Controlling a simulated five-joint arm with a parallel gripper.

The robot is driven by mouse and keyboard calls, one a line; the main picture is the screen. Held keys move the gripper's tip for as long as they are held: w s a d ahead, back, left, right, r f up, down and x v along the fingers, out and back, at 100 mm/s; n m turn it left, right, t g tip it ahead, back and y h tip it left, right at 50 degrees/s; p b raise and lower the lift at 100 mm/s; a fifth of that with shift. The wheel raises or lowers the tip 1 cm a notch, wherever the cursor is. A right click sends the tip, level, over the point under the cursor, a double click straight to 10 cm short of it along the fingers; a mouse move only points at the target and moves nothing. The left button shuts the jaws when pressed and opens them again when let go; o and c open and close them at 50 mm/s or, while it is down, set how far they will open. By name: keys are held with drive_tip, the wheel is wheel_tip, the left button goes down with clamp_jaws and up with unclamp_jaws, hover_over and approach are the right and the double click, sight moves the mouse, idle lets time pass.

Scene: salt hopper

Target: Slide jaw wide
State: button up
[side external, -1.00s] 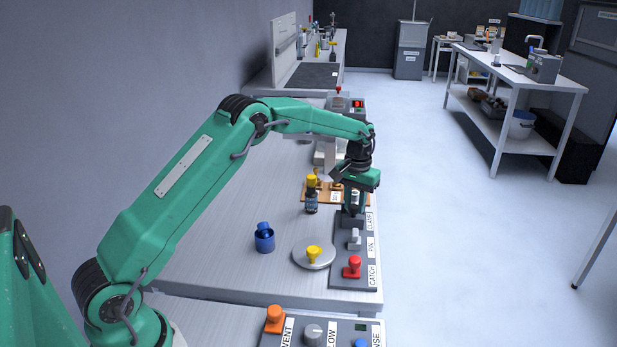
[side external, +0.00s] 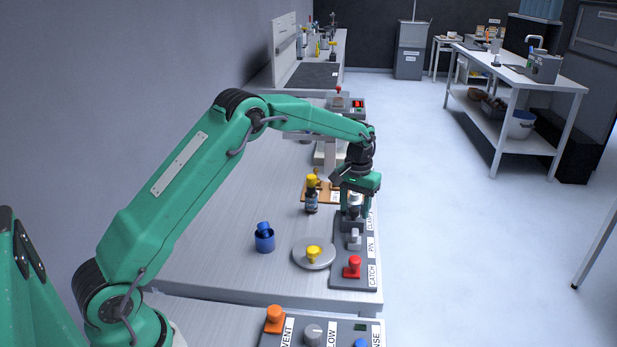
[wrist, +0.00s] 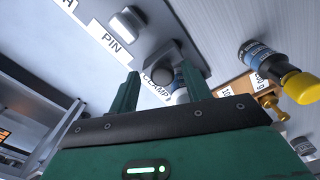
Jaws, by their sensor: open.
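The grey control panel (side external: 341,282) carries controls labelled CLAMP, PIN and CATCH. My gripper (side external: 356,211) is over its far end, at the CLAMP control (wrist: 180,60), and mostly hides it in the side view. Nothing is held; whether a finger touches the control I cannot tell. The pale PIN control (side external: 354,239) and the red CATCH knob (side external: 352,267) are nearer the camera.
A dark bottle with a yellow cap (side external: 311,197) stands left of my gripper, beside an orange-brown holder (wrist: 268,98). A round grey plate (side external: 326,263) with a yellow knob and a blue cup (side external: 264,241) are on the bench. Bare bench lies further left.

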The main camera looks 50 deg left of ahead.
sight(354, 211)
drive_tip(key=shift+r, duration=0.15)
wheel_tip(354, 211, up, 7)
drive_tip(key=shift+r, duration=0.25)
idle(0.5)
drive_tip(key=s+d+r+m+t, duration=0.2)
drive_tip(key=s+d+r+t, duration=0.1)
drive_tip(key=s+r, duration=1.2)
drive_tip(key=s+d+f+m+t, duration=0.1)
drive_tip(key=s+f, duration=0.1)
drive_tip(key=s, duration=0.8)
drive_tip(key=s+d+f+t, duration=0.1)
drive_tip(key=s+f, duration=0.2)
drive_tip(key=s, duration=0.8)
drive_tip(key=shift+d+m+t, duration=0.2)
drive_tip(key=shift+m+t, duration=0.1)
drive_tip(key=shift+m, duration=0.1)
